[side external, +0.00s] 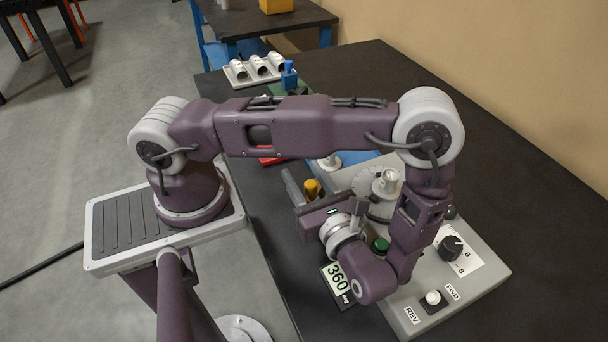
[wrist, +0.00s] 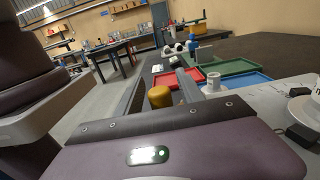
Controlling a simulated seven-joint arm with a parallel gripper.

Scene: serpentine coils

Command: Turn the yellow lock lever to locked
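Nothing is seen held.
A dial disc with a pale post (side external: 386,180), a green button (side external: 381,244) and a black selector knob (side external: 451,247) stand right of the gripper. A "360" display (side external: 338,284) is in front. Red (wrist: 188,78) and green (wrist: 238,83) trays lie farther back.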

